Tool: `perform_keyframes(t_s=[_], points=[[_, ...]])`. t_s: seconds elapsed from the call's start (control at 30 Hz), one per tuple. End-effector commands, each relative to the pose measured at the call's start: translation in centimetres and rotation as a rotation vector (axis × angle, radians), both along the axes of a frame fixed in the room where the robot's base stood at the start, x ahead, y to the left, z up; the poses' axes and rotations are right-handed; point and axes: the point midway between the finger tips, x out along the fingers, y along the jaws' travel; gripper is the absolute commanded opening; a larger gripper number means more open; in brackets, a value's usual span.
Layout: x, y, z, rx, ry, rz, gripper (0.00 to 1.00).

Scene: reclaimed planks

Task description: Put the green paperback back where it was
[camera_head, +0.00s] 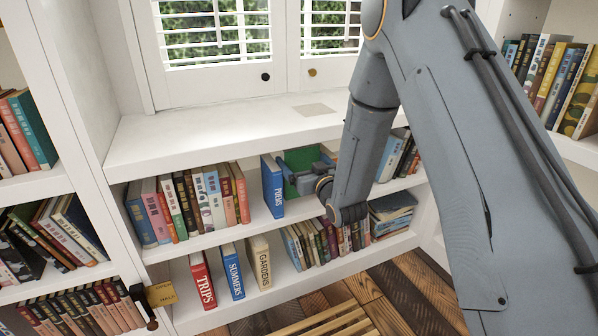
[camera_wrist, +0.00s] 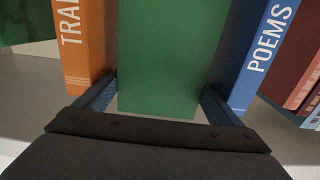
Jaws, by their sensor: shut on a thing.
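The green paperback (camera_wrist: 165,60) stands between the two fingers of my gripper (camera_wrist: 160,98) in the wrist view, its plain green side filling the gap. My gripper is shut on it. In the head view the green paperback (camera_head: 300,158) shows partly behind my gripper (camera_head: 304,178), on the middle shelf just right of the blue POEMS book (camera_head: 273,187). In the wrist view the blue POEMS book (camera_wrist: 262,55) is on the right and an orange book marked TRA (camera_wrist: 84,45) on the left. I cannot tell whether the paperback touches the shelf.
The middle shelf (camera_head: 255,222) holds a row of books (camera_head: 195,200) at left, with a gap before POEMS. More books (camera_head: 398,155) stand at right behind my arm. The lower shelf holds TRIPS (camera_head: 202,280), SUMMERS (camera_head: 232,271) and GARDENS (camera_head: 260,262). The white ledge (camera_head: 220,130) lies above.

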Motion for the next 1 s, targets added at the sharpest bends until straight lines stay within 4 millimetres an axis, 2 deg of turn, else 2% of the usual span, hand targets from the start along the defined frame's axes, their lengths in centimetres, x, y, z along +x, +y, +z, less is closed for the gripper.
perform_keyframes(t_s=[0.23,0.4,0.47,0.87,0.9,1.0], points=[[1.5,0.7,0.1,0.002,-0.002,0.000,0.53],[1.5,0.6,-2.9,0.001,0.001,0.000,0.53],[1.4,0.6,-3.5,0.001,0.001,0.000,0.53],[1.4,0.6,-3.8,0.001,-0.002,0.000,0.53],[1.4,0.6,-3.8,0.000,0.000,0.000,0.96],[1.4,0.6,-3.8,0.000,0.000,0.000,0.97]])
